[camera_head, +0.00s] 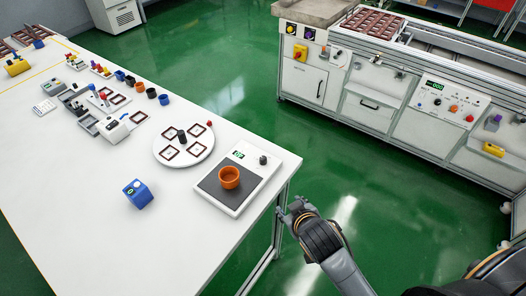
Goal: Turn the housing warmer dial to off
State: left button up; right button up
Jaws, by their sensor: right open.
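A white device with a dark top plate (212,188), which looks like the housing warmer, lies at the right edge of the white table. It has a small lit green display (238,154) and a black dial (263,160) at its far right corner. The dial's setting is too small to read. An orange cup-like housing (230,177) stands on the plate. My right gripper (288,208) is open and empty, just beyond the table's right edge, nearer to me than the dial and not touching it. My left gripper is out of view.
A blue box (138,194) and a round white turntable (196,158) with dark-framed squares stand left of the warmer. Several small cups and parts lie farther back. A green floor aisle (345,185) separates the table from a white machine (379,109) with a control panel.

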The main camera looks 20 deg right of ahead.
jog(key=w+a+r+n+t+y, duration=0.2)
jog(key=w+a+r+t, duration=0.15)
jog(key=r, duration=0.55)
jog(key=w+a+r+n+t+y, duration=0.25)
jog(key=w+r, duration=0.25)
jog(key=r, duration=0.3)
jog(key=w+a+r+n+t+y, duration=0.1)
jog(key=w+a+r+n+t, duration=0.3)
jog(key=r, duration=0.5)
jog(key=a+r+n+g+y, duration=0.1)
jog(key=a+r+n+y, duration=0.4)
jog(key=a+n+y, duration=0.35)
jog(key=s+a+n+g+y, duration=0.2)
jog(key=a+n+g+y, duration=0.45)
jog(key=n+g, duration=0.25)
jog(key=n+g+h, duration=0.7)
jog(key=g+h, duration=0.2)
jog(key=h, duration=1.1)
send_over(263, 158)
notch_tip(263, 158, down, 13)
notch_tip(263, 158, down, 13)
jog(key=p, duration=0.4)
jog(key=shift+w, duration=0.1)
